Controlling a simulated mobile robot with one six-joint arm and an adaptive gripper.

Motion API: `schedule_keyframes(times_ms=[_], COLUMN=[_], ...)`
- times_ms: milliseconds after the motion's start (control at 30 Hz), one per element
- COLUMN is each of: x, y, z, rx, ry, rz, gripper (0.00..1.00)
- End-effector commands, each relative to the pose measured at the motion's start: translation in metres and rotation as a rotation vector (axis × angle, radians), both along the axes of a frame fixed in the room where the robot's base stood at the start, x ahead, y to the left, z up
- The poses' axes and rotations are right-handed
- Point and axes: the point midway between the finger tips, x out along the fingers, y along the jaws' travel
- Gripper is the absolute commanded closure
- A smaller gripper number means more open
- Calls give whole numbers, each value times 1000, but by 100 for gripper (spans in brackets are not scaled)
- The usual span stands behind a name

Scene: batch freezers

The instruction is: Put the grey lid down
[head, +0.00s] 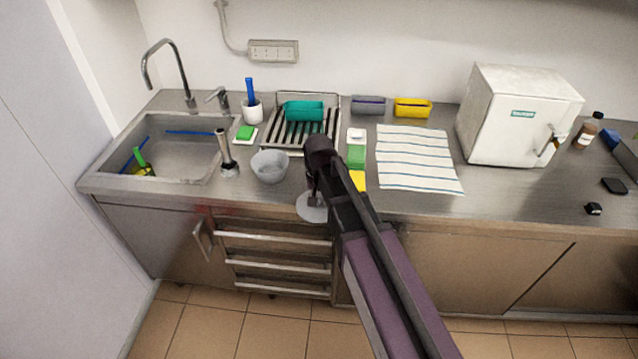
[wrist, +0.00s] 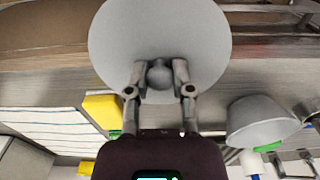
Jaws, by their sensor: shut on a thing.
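The grey lid (head: 311,207) is a round, flat disc with a small knob. It shows at the counter's front edge in the head view, partly hidden by my arm. In the wrist view the lid (wrist: 160,28) fills the top middle. My gripper (wrist: 160,77) is shut on the lid's knob, one finger on each side. In the head view my gripper (head: 313,190) is mostly covered by my own arm. Whether the lid touches the steel counter (head: 420,205) is hard to tell.
A grey bowl (head: 269,167) stands just left of the lid. Yellow (head: 358,180) and green (head: 356,156) items lie behind my arm. A striped cloth (head: 415,158) lies to the right. The sink (head: 185,185) is at left, the white machine (head: 520,113) at right. Bare counter lies in front of the cloth.

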Motion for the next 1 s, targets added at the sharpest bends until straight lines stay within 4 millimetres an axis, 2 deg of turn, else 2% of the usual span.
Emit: schedule_keyframes(times_ms=[233, 367, 567, 1000], x=[1, 10, 40, 122], y=[0, 2, 5, 12], z=[0, -1, -4, -11], rx=[0, 0, 0, 0], ry=[0, 0, 0, 0], rz=[0, 0, -1, 0], gripper=[100, 100, 100, 100])
